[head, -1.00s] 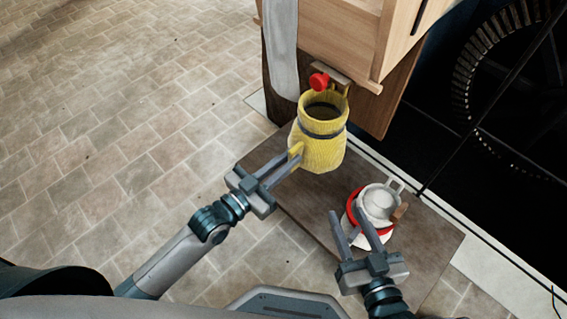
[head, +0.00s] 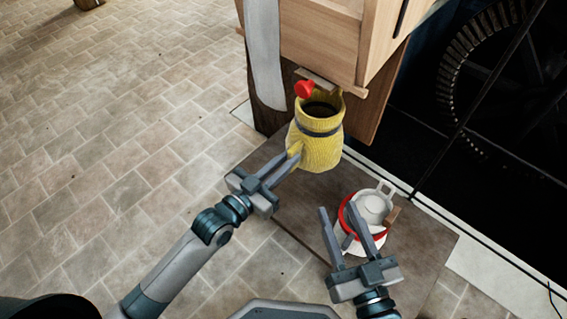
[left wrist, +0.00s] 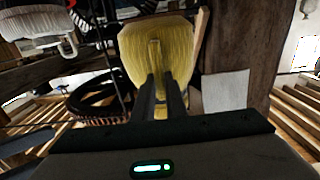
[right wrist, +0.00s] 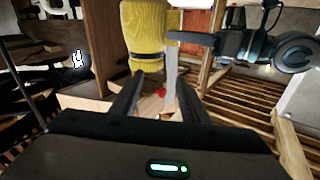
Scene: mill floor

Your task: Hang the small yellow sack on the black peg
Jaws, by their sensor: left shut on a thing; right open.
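The small yellow sack (head: 319,150) has an open round mouth and a dark band round its neck. It is roughly upright in front of the wooden cabinet, above the brown board. My left gripper (head: 294,153) is shut on a yellow tab on its lower left side. In the left wrist view the sack (left wrist: 160,45) fills the space beyond the fingers. My right gripper (head: 338,210) is open and empty beside the white sack; its view also shows the yellow sack (right wrist: 146,35). I cannot make out the black peg; the rail behind the mouth is partly hidden.
A red knob (head: 304,89) sits at the rail (head: 320,84), just behind the yellow sack's mouth. A white sack with a red band (head: 372,208) stands on the brown board (head: 420,245). The wooden cabinet (head: 315,35) is close behind. Paved floor at left is clear.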

